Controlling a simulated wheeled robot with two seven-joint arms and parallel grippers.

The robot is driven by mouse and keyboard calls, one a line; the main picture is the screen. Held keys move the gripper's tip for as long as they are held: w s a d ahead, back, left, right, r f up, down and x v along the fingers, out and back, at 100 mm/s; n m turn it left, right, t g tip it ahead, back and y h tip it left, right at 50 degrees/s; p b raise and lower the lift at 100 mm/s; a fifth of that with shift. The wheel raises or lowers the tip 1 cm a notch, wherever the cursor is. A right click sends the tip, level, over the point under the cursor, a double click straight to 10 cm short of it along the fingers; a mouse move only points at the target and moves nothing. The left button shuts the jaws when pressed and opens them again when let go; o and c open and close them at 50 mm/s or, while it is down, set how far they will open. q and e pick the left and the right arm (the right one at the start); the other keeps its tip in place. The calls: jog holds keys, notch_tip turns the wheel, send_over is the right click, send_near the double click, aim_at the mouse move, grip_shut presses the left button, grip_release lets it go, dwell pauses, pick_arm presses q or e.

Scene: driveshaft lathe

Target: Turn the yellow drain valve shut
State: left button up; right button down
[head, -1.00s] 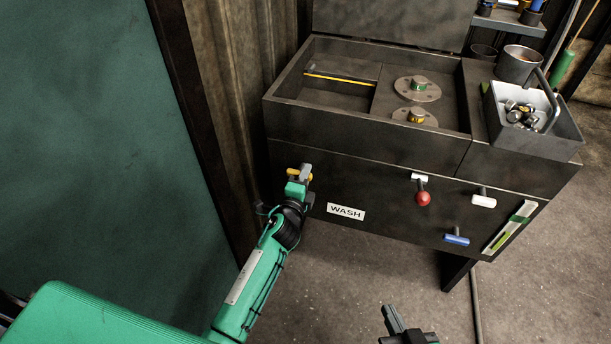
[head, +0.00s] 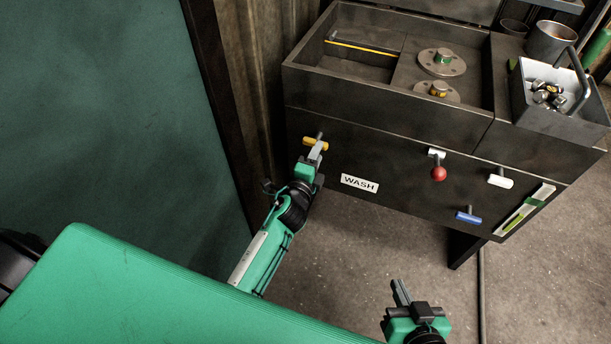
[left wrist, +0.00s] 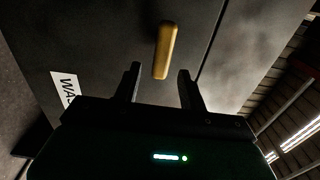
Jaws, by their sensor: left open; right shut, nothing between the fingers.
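The yellow drain valve handle (head: 323,145) is on the front panel of the dark wash cabinet, left of the WASH label, partly hidden by my left gripper. In the left wrist view the yellow handle (left wrist: 166,48) is a rounded bar, nearly upright in the picture. My left gripper (head: 316,155) is open at the valve. In the left wrist view its fingers (left wrist: 160,70) stand either side of the handle's lower end, with visible gaps; I cannot tell how deep the handle sits between them. My right gripper (head: 401,292) is shut and empty, low in front of the cabinet.
The cabinet front (head: 400,205) also carries a red knob (head: 438,174), a white handle (head: 500,181), a blue handle (head: 468,217) and a green-marked gauge strip (head: 524,212). A grey parts basket (head: 560,122) stands on top. A green panel (head: 100,110) fills the left.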

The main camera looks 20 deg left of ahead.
pick_arm(q)
jog(key=s, duration=0.9)
jog(key=shift+s+a, duration=0.15)
jog(key=shift+s, duration=0.1)
